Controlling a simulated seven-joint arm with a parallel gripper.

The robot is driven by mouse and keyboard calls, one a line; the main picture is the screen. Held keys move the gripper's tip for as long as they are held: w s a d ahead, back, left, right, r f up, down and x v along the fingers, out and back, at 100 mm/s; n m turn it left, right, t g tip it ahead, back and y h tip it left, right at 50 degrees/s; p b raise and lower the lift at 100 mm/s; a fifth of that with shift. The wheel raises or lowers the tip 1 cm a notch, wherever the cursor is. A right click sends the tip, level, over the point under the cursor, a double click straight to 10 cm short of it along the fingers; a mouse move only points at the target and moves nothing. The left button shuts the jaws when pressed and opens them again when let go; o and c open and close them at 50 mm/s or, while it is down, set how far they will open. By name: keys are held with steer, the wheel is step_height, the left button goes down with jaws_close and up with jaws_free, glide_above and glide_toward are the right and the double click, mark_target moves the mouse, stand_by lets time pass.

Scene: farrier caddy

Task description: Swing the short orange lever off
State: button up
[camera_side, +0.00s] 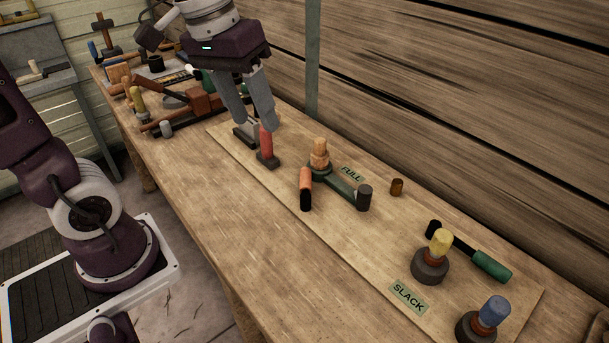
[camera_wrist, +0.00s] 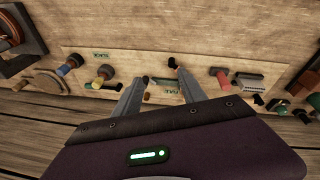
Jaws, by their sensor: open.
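A longer green lever (camera_side: 343,187) with a black knob runs from the same fitting towards the right. A peach knob (camera_side: 320,150) stands behind them.
The board (camera_side: 375,240) carries labels FULL (camera_side: 351,174) and SLACK (camera_side: 408,296). Yellow (camera_side: 440,242) and blue (camera_side: 494,311) knobs and a green-handled tool (camera_side: 490,265) stand to the right. Tools crowd the bench's far left. A plank wall rises behind; the bench front is clear.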

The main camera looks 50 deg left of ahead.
steer(key=w+a+f+n+g+h, duration=0.2)
steer(key=w+a+f+n, duration=0.15)
steer(key=w+f, duration=0.45)
steer(key=n+g+h, duration=0.2)
steer(key=n, duration=0.1)
glide_toward(305, 174)
steer(key=x, duration=0.8)
steer(key=shift+s+f, duration=0.1)
steer(key=shift+f, duration=0.15)
steer(key=shift+d+f, duration=0.25)
steer(key=shift+f, duration=0.25)
jaws_close()
steer(key=shift+r, duration=0.1)
